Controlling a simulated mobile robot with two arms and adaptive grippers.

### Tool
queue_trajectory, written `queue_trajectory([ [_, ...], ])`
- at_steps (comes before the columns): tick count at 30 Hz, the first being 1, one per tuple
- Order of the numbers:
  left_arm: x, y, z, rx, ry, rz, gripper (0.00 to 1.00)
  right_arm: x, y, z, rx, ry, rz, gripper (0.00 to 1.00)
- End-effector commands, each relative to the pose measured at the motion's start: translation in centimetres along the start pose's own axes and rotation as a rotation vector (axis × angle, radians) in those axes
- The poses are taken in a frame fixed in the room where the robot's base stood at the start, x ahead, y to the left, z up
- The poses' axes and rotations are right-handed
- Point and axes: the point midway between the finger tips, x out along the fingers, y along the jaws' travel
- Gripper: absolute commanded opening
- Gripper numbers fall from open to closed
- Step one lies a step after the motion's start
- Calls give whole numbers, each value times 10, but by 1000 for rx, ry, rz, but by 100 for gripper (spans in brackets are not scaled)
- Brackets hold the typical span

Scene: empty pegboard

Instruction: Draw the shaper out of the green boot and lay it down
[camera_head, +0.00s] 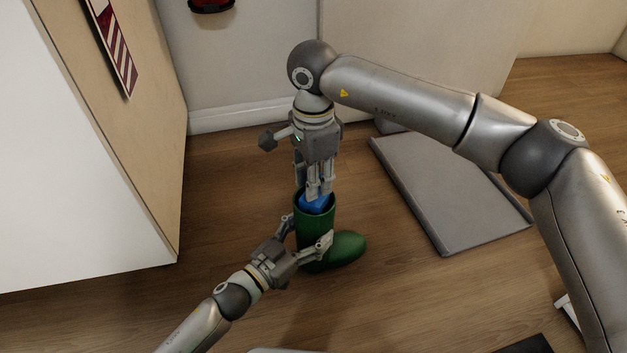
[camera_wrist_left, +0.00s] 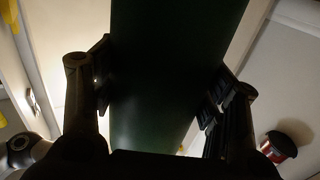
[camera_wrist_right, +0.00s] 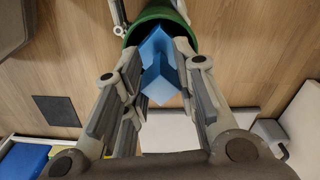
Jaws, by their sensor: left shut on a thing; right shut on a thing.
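The green boot (camera_head: 345,246) stands upright on the wooden floor, its toe pointing right in the head view. The blue shaper (camera_head: 314,204) sits in the top of the boot's shaft; its lower part is hidden inside. My right gripper (camera_head: 318,190) comes from above and is shut on the shaper. In the right wrist view the blue shaper (camera_wrist_right: 160,82) shows between the fingers, beside the green boot rim (camera_wrist_right: 150,17). My left gripper (camera_head: 306,234) is shut around the boot's shaft from the lower left. The dark green shaft (camera_wrist_left: 170,70) fills the left wrist view between its fingers.
A flat grey tray or mat (camera_head: 450,195) lies on the floor to the right, apart from the boot. A white and wooden cabinet (camera_head: 80,170) stands at the left. A dark flat item (camera_head: 525,345) is at the bottom right. Bare floor lies between boot and mat.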

Motion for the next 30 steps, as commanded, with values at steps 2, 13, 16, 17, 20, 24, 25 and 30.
queue_trajectory([
  [2, 0, -1, 1, 3, -2, -2, 24, -2, 0, 0, 0, 0, -1, 0],
  [13, 0, -1, 1, 3, -2, -2, 24, -5, 0, 0, 0, 1, -1, 0],
  [16, 0, -1, 1, 3, -2, -2, 24, -12, 0, 0, 0, 1, -2, 0],
  [17, 0, -1, 1, 3, -2, -2, 24, -16, 0, 0, 0, 1, -1, 0],
  [20, 0, -1, 1, 3, -2, -2, 24, -29, -1, 0, 0, 2, -3, 0],
  [24, 0, -1, 1, 3, -2, -2, 24, -42, 0, 0, 0, 1, 0, 0],
  [25, 0, -1, 1, 3, -2, -2, 24, -43, 0, 0, 0, 1, 0, 0],
  [30, 0, -1, 1, 3, -2, -2, 24, -43, 0, 0, 0, 0, 0, 0],
])
